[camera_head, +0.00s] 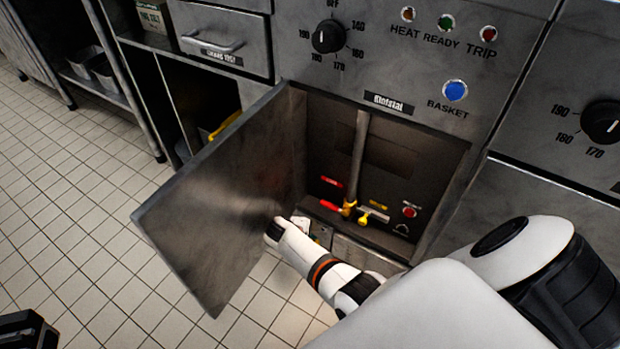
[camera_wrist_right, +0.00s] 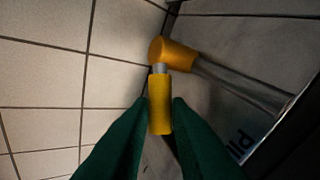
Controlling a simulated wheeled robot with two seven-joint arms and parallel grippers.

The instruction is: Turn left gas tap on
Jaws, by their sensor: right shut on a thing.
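In the head view a red lever (camera_head: 330,204) and a pale lever with a yellow end (camera_head: 374,214) sit low inside the open cabinet, beside a yellow fitting (camera_head: 347,208) on a vertical pipe (camera_head: 359,155). My right arm reaches to the cabinet's lower front; its fingers are hidden there. In the right wrist view my right gripper (camera_wrist_right: 160,102) is shut on a yellow grip (camera_wrist_right: 159,116). A silver neck joins this grip to a yellow elbow (camera_wrist_right: 174,53) and a grey bar. I cannot match it to a lever in the head view. Part of my left gripper (camera_head: 22,330) shows at bottom left.
The cabinet door (camera_head: 215,200) stands open to the left, close to my right arm. A red button (camera_head: 409,212) is inside at the right. Pale containers (camera_head: 355,252) stand on the cabinet floor. Tiled floor (camera_head: 80,200) is free at the left.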

